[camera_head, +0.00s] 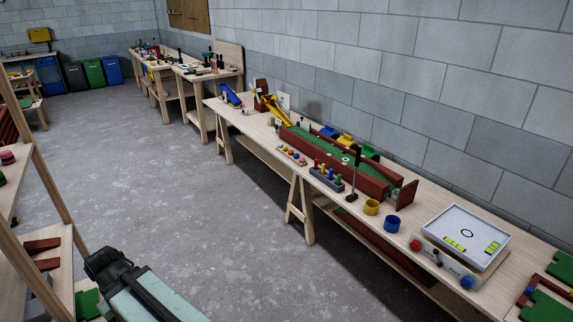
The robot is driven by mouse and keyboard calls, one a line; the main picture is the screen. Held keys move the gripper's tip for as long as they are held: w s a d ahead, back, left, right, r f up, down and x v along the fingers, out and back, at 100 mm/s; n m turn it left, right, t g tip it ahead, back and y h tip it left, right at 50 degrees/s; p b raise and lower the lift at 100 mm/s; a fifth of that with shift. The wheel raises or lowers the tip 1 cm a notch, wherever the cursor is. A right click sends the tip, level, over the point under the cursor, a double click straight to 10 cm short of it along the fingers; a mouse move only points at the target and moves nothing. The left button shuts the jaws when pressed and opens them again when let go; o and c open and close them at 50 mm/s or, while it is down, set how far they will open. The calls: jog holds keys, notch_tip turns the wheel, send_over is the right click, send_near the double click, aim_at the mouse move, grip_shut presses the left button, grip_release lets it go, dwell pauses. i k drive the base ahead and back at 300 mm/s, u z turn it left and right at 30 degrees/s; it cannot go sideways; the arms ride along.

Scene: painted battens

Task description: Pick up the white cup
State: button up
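I cannot make out a white cup in this view. A yellow cup (371,207) and a blue cup (392,224) stand upright, side by side, near the front edge of the long wooden table (408,256). The dark end of my arm, my gripper (104,262), shows at the lower left, over the floor and well apart from the table. Its fingers are too dark and small to tell whether they are open or shut.
A green-topped red trough (335,154), a peg block (326,179) and a white tray (466,236) crowd the table. Wooden shelving (48,186) stands close at the left. The grey floor (215,215) between is clear. Bins (95,72) stand at the far wall.

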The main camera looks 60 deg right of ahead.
aim_at(395, 192)
jog(key=z, duration=4.25)
jog(key=i, duration=1.7)
jog(key=u, duration=3.4)
